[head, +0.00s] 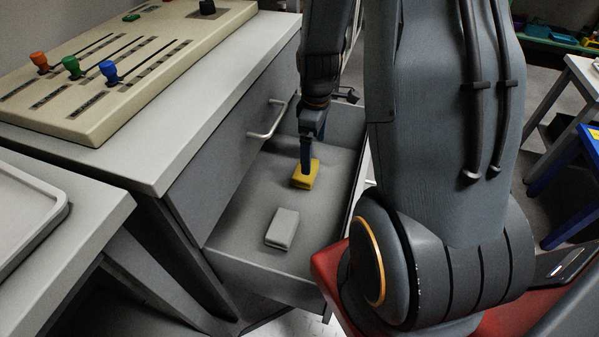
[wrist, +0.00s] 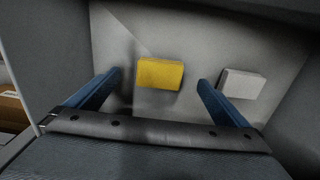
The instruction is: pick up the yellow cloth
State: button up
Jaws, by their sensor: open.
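The yellow cloth (head: 305,175) is a small folded block lying in the open grey drawer (head: 240,225). In the wrist view the yellow cloth (wrist: 160,73) shows between and just beyond my two blue fingers. My gripper (head: 306,165) is over the cloth in the head view, with a finger hiding part of it. In the wrist view my gripper (wrist: 160,84) is open and empty, with a finger on either side of the cloth. I cannot tell how far above the cloth the fingertips are.
A white-grey folded cloth (head: 282,228) lies in the same drawer, also seen in the wrist view (wrist: 242,84) near the right finger. The drawer walls surround both. A drawer handle (head: 268,122) and a counter with a slider panel (head: 110,75) are at the left.

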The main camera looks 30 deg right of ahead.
jog(key=shift+w+f, duration=0.1)
jog(key=shift+f, duration=0.4)
jog(key=shift+a+f+b, duration=0.15)
jog(key=shift+f+b, duration=0.05)
jog(key=shift+f, duration=0.5)
jog(key=shift+a+f+b, duration=0.15)
jog(key=shift+f+b, duration=0.05)
jog(key=shift+f, duration=0.5)
notch_tip(320, 180, down, 4)
jog(key=shift+w+a+f+b, duration=0.1)
jog(key=shift+a+b, duration=0.05)
jog(key=shift+b, duration=0.35)
jog(key=c, duration=1.1)
notch_tip(320, 180, up, 18)
jog(key=p, duration=0.3)
jog(key=shift+p, duration=0.4)
